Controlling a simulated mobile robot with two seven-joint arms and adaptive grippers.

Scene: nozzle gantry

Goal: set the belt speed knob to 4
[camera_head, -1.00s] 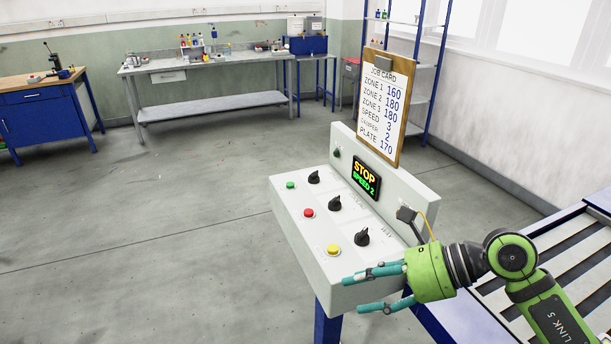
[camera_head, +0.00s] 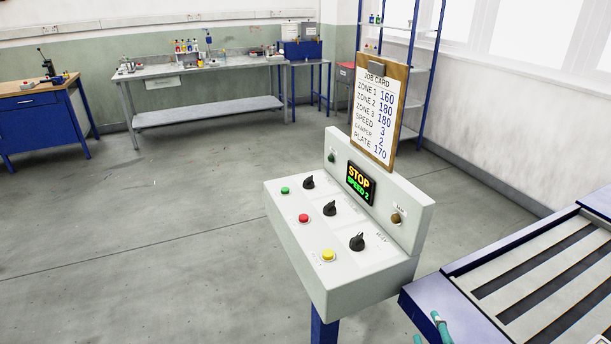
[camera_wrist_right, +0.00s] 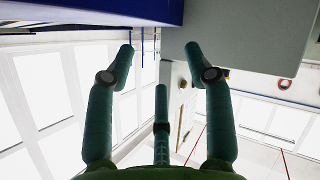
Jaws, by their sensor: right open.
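The grey-white control console (camera_head: 345,284) stands on a blue post in the head view. Its sloped top carries three black knobs: a far one (camera_head: 308,182), a middle one (camera_head: 330,208) and a near one (camera_head: 357,241). Their labels are too small to read. The display (camera_head: 361,183) reads STOP, SPEED 2. My right gripper (camera_head: 428,332) shows only teal fingertips at the bottom edge, below and to the right of the console, apart from the knobs. In the right wrist view its fingers (camera_wrist_right: 160,62) are spread and empty. My left gripper is not in view.
Green (camera_head: 284,190), red (camera_head: 303,217) and yellow (camera_head: 328,255) buttons sit left of the knobs. A job card (camera_head: 379,112) behind the console lists SPEED 3. A blue-framed slatted conveyor (camera_head: 465,262) lies close on the right. The floor left of the console is clear.

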